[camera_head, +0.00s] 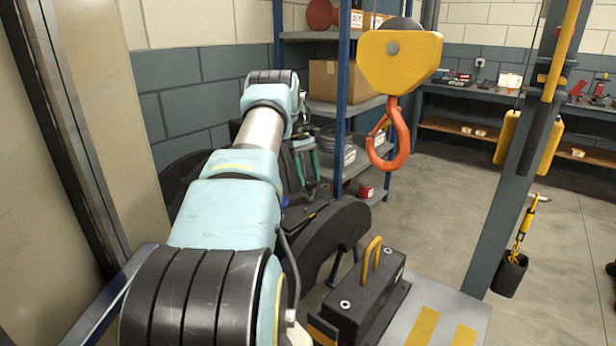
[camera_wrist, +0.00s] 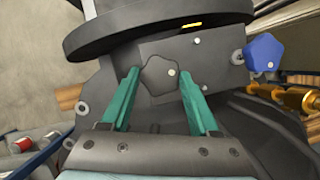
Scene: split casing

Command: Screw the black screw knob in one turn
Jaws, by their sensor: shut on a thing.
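The black screw knob (camera_wrist: 152,76) is star-shaped with a small pale dot. It sits against a dark grey plate (camera_wrist: 205,55) in the middle of the wrist view. My gripper (camera_wrist: 159,82) has two green fingers, one on each side of the knob, and is shut on it. In the head view my gripper (camera_head: 306,160) reaches to the dark casing beyond my arm. The knob is hidden there.
A blue knob (camera_wrist: 263,52) sits right of the black one, with a brass fitting (camera_wrist: 292,96) below it. A round black disc (camera_wrist: 120,35) overhangs above. A yellow hoist block (camera_head: 400,62) with an orange hook (camera_head: 400,135) hangs right of my arm. Open floor (camera_head: 440,200) lies right.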

